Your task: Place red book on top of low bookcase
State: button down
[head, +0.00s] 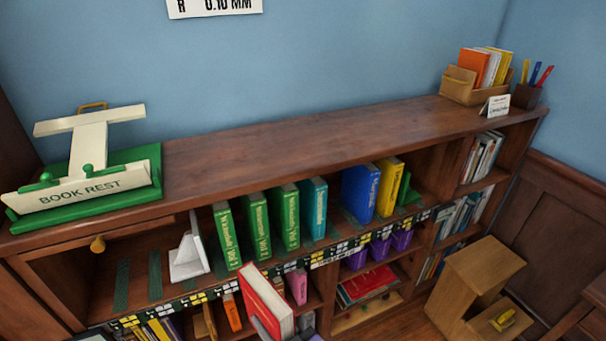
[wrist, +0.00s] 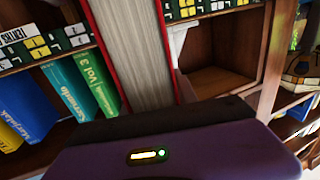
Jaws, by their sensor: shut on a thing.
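The red book (head: 264,300) is in front of the low bookcase, at the bottom middle of the head view, tilted, with its white page edges showing. In the wrist view the red book (wrist: 138,45) stands out from my gripper (wrist: 165,135), whose dark body fills the bottom. My gripper is shut on the book; its fingertips are mostly hidden. The book is in front of the shelves and apart from that top.
A green and white book rest (head: 85,185) stands on the top's left end. A wooden box of books (head: 462,85), a small card and a pencil cup (head: 526,95) stand at the right end. A wooden step stool (head: 465,280) is at right.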

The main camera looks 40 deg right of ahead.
jog(key=shift+a+r, duration=0.1)
jog(key=shift+r, duration=0.25)
